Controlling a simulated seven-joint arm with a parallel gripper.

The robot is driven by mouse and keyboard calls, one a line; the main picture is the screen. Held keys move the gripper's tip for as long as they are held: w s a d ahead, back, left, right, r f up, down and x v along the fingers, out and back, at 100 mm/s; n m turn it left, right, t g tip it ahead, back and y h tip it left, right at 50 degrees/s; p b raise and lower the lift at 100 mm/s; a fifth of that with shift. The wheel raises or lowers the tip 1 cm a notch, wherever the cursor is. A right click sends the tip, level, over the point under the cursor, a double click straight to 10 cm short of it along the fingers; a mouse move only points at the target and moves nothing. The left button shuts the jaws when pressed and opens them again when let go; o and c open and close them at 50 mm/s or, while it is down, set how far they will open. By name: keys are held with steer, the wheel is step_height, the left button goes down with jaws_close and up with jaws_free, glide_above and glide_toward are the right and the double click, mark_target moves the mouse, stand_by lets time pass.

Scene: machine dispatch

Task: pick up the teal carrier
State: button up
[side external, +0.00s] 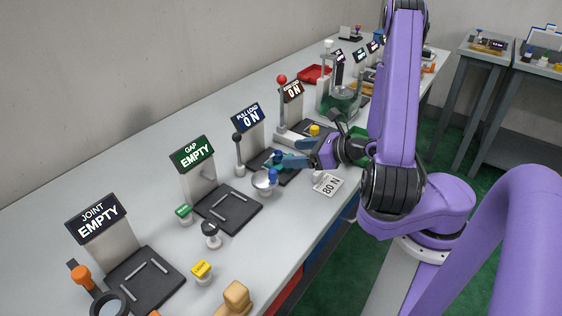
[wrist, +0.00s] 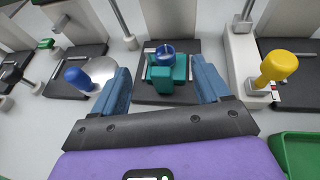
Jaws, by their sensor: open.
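The teal carrier (wrist: 168,72) stands on the black base plate of the PULL LOAD station, with a blue ring-like part on its top. In the side view the carrier (side external: 278,158) is small and partly covered by my gripper. My gripper (wrist: 164,84) is open, with one blue finger on each side of the carrier and clear space between. In the side view my gripper (side external: 289,162) reaches in low from the right. I cannot tell whether the fingertips are level with the carrier.
A blue-knobbed round metal piece (wrist: 92,74) is close to the left finger. A yellow-knobbed piece (wrist: 276,68) stands beyond the right finger. A green tray (wrist: 298,150) is at the lower right. The GAP plate (side external: 228,208) is empty.

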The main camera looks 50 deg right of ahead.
mark_target(278, 154)
steer(key=shift+x, duration=3.55)
steer(key=c, duration=1.2)
